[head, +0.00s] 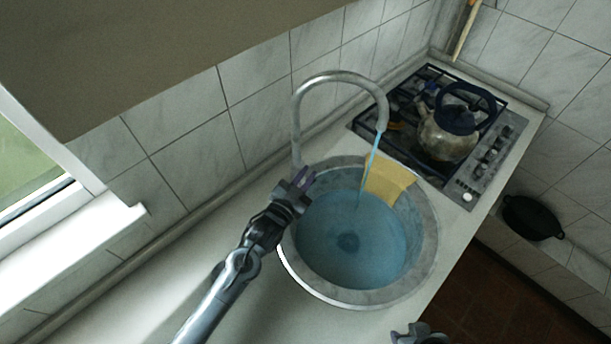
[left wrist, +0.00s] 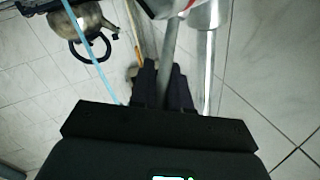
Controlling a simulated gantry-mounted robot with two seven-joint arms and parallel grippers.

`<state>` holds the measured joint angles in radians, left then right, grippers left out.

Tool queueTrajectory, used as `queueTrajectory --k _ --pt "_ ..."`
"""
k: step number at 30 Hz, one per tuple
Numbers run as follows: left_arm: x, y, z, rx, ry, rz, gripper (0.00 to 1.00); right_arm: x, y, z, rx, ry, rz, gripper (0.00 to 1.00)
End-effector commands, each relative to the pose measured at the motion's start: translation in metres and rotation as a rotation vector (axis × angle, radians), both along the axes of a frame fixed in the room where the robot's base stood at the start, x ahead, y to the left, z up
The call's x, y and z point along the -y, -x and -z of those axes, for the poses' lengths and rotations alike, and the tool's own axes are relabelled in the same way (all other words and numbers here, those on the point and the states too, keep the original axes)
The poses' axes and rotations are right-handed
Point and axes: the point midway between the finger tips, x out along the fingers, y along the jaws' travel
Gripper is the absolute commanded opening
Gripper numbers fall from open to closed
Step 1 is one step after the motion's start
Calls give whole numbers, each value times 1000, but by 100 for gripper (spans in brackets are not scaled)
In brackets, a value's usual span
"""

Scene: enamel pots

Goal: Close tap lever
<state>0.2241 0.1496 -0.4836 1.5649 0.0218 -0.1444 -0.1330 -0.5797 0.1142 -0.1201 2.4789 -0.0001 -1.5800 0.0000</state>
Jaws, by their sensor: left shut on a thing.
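The curved metal tap (head: 297,115) rises behind the round sink (head: 428,245), and a blue stream of water (head: 373,155) runs from its spout into the sink. My left gripper (head: 303,179) is at the base of the tap, over the sink's left rim. In the left wrist view its dark fingers (left wrist: 163,88) are shut on a thin grey bar, the tap lever (left wrist: 171,60), beside the shiny tap pipe (left wrist: 210,60). The lever is hidden by the gripper in the head view. A dark part of my right arm shows at the bottom edge; its fingers are unclear.
A yellow cloth (head: 388,182) hangs on the sink's back right rim. A kettle (head: 446,135) stands on the gas hob (head: 480,170). A black pot (head: 532,217) stands lower at the right. The counter (head: 140,285) left of the sink is clear.

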Motion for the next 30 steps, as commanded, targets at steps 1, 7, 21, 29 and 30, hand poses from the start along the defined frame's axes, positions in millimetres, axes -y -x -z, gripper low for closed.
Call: queueTrajectory --k 1,7,21,29,30 --pt "-1 -2 -6 -20 4 -2 0 0 0 -11 0 0 0 43" --pt "-4 -12 -13 -144 37 -1 0 1 0 -48 1 4 -2 43" --pt "-11 -38 -8 -452 123 -3 0 2 0 -104 2 10 -6 43" --pt "-11 -38 -5 -466 127 -1 0 1 0 -102 2 6 -4 43" --pt "-11 -38 -5 -466 127 -2 0 1 0 -102 1 5 -4 43"
